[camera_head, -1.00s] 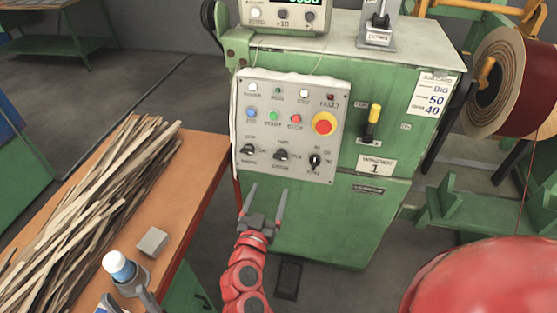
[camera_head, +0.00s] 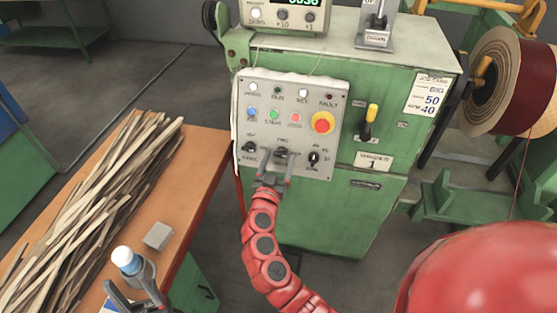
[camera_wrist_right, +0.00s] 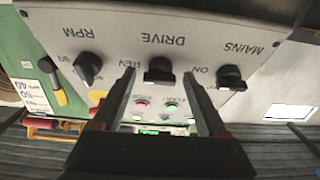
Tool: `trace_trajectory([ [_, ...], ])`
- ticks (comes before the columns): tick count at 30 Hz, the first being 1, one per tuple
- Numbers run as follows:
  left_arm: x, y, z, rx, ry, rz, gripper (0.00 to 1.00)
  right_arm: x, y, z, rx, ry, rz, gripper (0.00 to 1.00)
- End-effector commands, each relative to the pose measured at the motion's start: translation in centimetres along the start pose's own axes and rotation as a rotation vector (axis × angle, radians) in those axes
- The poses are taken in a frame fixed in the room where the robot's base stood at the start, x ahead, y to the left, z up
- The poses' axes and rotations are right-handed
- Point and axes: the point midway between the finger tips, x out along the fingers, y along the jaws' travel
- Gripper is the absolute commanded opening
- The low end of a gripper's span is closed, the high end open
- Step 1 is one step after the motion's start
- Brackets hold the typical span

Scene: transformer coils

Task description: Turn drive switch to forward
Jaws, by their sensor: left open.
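The grey control panel (camera_head: 325,92) on the green machine carries three black rotary switches in its bottom row. The middle one is the drive switch (camera_head: 281,153), under the label DRIVE in the upside-down right wrist view (camera_wrist_right: 159,70). My right gripper (camera_head: 274,162) is at the panel, just below this switch in the head view. In the right wrist view its two fingers (camera_wrist_right: 158,82) are apart, one on each side of the switch; contact is not clear. My left gripper (camera_head: 133,296) is open at the bottom left, beside a blue-and-white capped bottle (camera_head: 128,260).
The mains switch (camera_head: 249,147) and RPM switch (camera_head: 313,158) flank the drive switch. A red emergency button (camera_head: 323,122) and a yellow-handled lever (camera_head: 370,118) are near. Wooden strips (camera_head: 90,200) and a grey block (camera_head: 158,236) lie on the orange table (camera_head: 200,160).

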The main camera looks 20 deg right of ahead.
Motion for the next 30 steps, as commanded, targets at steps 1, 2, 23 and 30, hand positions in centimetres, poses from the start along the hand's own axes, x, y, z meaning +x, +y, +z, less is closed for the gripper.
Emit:
trace_trajectory([
  [1,0.00,0.00,0.00,0.000,0.000,0.000,0.55,-0.01,0.00,0.01,0.000,0.000,0.000,0.65],
  [2,-0.01,0.00,0.00,0.000,0.000,0.000,0.55,-0.01,-0.01,0.01,0.000,0.000,0.000,0.59],
  [23,0.02,0.00,0.00,0.000,0.000,0.000,0.55,-0.07,0.12,0.12,-0.056,-0.002,-0.022,0.00],
  [30,0.25,-0.01,-0.04,0.000,0.000,0.000,0.55,-0.03,0.44,0.11,-0.204,-0.004,-0.079,0.00],
])
